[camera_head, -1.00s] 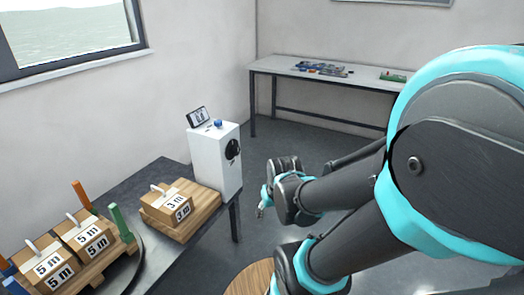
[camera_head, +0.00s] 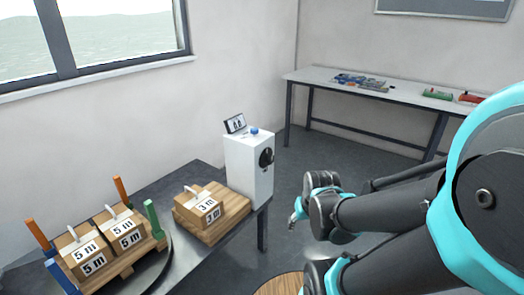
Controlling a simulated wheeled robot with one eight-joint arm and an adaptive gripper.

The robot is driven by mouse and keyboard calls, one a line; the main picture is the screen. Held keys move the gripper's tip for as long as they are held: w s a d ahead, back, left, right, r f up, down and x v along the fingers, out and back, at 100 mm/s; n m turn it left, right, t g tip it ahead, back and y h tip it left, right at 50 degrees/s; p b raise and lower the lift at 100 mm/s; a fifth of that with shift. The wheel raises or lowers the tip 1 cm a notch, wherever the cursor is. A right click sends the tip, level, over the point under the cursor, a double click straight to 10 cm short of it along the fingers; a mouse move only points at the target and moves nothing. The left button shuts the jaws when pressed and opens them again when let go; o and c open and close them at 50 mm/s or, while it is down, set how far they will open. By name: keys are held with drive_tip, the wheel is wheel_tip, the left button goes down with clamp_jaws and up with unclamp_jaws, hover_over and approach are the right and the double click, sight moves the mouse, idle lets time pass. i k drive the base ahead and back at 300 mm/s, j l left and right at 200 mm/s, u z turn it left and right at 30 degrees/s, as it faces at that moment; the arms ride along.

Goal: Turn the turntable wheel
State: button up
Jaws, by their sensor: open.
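A round black wheel (camera_head: 266,158) is on the right side face of a white box (camera_head: 245,172) at the far end of the dark table. A dark round turntable (camera_head: 170,262) lies at the table's lower left, partly under a wooden pallet (camera_head: 118,268). My gripper (camera_head: 295,214) is right of the white box and lower in the picture than the black wheel, apart from it. It is open and looks empty; its fingers are small and partly hidden by my wrist.
A "3 m" carton (camera_head: 207,209) sits on a wooden board beside the white box. A long bench (camera_head: 400,94) stands along the back wall. Grey floor lies between.

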sight(270, 159)
drive_tip(key=k+j+z, duration=0.15)
drive_tip(key=z, duration=0.2)
drive_tip(key=k+j+z, duration=0.2)
drive_tip(key=j+z, duration=0.2)
